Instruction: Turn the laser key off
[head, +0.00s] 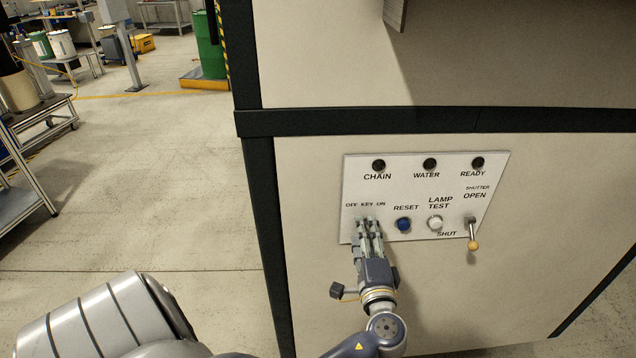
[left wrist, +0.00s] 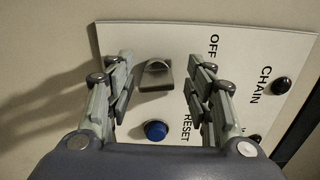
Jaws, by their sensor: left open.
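The laser key (left wrist: 156,68) is a small grey metal piece with a rounded top on a square plate, between my left gripper's fingers in the left wrist view. Whether it points to OFF or ON is hard to tell. In the head view the fingers hide it, below the "OFF KEY ON" label on the white control panel (head: 400,160). My left gripper (head: 368,222) is open in front of the panel. In the left wrist view the gripper (left wrist: 158,60) has one finger on each side of the key, with gaps to it. My right gripper is not in view.
Right of the key are a blue RESET button (head: 404,224), a white LAMP TEST button (head: 435,223) and a shutter lever (head: 472,234) pointing down. Dark lamps line the panel's top. A dark frame post (head: 262,200) edges the cabinet at left; open floor lies beyond.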

